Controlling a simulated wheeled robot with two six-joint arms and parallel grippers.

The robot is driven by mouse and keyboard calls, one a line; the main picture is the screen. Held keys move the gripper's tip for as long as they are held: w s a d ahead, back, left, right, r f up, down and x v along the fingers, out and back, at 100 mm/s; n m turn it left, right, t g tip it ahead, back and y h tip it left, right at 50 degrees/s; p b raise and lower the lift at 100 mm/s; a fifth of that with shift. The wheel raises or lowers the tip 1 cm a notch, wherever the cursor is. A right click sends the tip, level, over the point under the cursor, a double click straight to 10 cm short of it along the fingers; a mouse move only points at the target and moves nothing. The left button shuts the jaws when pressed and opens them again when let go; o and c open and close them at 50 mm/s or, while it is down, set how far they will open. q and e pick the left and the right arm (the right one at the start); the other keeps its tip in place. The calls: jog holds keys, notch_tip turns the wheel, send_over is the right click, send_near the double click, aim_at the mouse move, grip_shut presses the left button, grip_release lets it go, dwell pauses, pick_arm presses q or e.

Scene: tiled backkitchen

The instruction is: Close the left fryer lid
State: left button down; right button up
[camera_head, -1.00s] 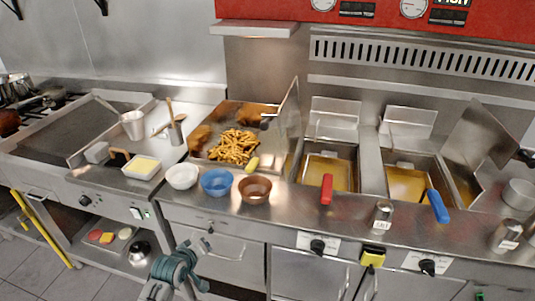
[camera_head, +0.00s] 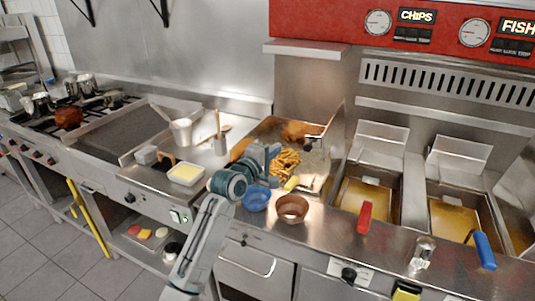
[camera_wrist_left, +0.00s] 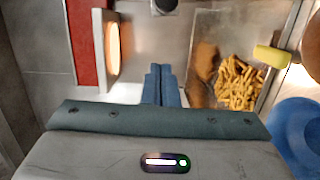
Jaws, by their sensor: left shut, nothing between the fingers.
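The left fryer lid (camera_head: 335,142) is a thin steel panel standing raised, nearly upright, at the right side of the bay with the fries (camera_head: 287,162). Its dark handle (camera_head: 313,141) points left over that bay. My left gripper (camera_head: 271,156) is shut and empty, above the counter at the left side of the fries, apart from the lid. In the left wrist view its blue fingers (camera_wrist_left: 160,72) are pressed together, with the fries (camera_wrist_left: 239,84) to their right. The lid is not clearly visible there. My right gripper is not in view.
A blue bowl (camera_head: 256,199) and a brown bowl (camera_head: 292,208) stand at the counter's front, near my left wrist. A yellow-filled tray (camera_head: 186,173) and a metal pot (camera_head: 181,132) are left. Open fryers with a red handle (camera_head: 365,217) and a blue handle (camera_head: 484,250) are right.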

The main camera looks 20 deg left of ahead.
pick_arm(q)
jog(key=w+d, duration=0.1)
jog(key=w+d+p, duration=0.1)
jog(key=d, duration=0.1)
jog(key=w+d+p, duration=0.1)
jog(key=d, duration=0.1)
jog(key=shift+w, duration=0.1)
jog(key=shift+a+f, duration=0.1)
jog(key=shift+p, duration=0.3)
